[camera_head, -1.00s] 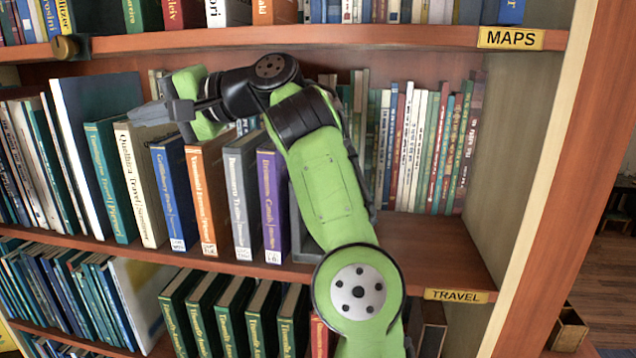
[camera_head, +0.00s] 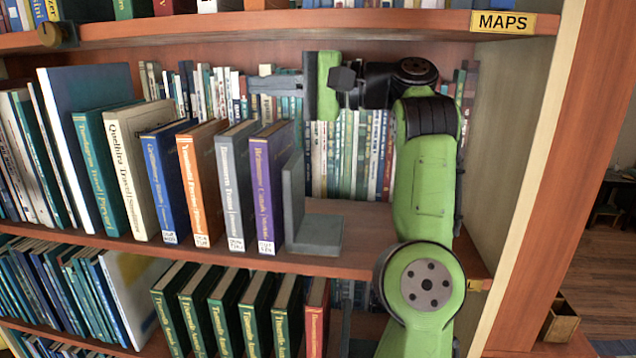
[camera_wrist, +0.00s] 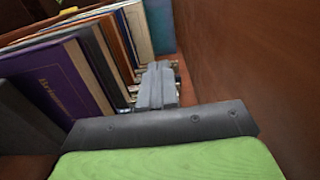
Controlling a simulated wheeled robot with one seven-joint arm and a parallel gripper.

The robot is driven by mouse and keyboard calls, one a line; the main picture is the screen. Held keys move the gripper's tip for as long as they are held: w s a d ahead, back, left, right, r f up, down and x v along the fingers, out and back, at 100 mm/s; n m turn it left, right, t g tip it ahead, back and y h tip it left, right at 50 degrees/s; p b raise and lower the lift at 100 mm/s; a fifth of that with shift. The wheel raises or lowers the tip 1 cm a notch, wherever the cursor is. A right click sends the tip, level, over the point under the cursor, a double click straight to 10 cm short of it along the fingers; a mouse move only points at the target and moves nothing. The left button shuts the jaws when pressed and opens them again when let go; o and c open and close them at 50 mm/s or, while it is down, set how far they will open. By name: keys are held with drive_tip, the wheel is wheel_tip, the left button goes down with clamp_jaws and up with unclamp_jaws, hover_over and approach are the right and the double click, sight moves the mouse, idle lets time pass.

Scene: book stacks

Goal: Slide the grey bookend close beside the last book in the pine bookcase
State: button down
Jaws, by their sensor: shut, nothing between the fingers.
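The grey bookend (camera_head: 293,200) stands upright on the middle shelf, its flat foot (camera_head: 322,236) reaching right. Its plate is right beside the purple book (camera_head: 275,190), the last of the front row; whether they touch I cannot tell. The purple book's cover also shows in the wrist view (camera_wrist: 55,80), with a dark grey plate, likely the bookend, at its left edge. My gripper (camera_head: 252,84) is shut and empty, pointing left above and behind the last books. In the wrist view the closed fingers (camera_wrist: 155,75) lie along the row's inner side.
Orange (camera_head: 200,180), blue and grey books lean left of the purple one. A back row of thin books (camera_head: 345,150) stands behind. The shelf right of the bookend's foot is clear up to the bookcase's side wall (camera_head: 505,150). The MAPS shelf (camera_head: 300,25) is overhead.

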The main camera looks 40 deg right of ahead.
drive_tip(key=p, duration=0.1)
hover_over(299, 180)
drive_tip(key=v, duration=0.4)
wheel_tip(299, 180, down, 16)
drive_tip(key=b, duration=1.4)
drive_tip(key=shift+s+r, duration=0.1)
drive_tip(key=shift+r, duration=0.15)
drive_tip(key=shift+w+a+r, duration=0.25)
drive_tip(key=shift+w+a, duration=0.05)
drive_tip(key=shift+w, duration=0.1)
drive_tip(key=shift+w, duration=0.1)
drive_tip(key=shift+x, duration=0.85)
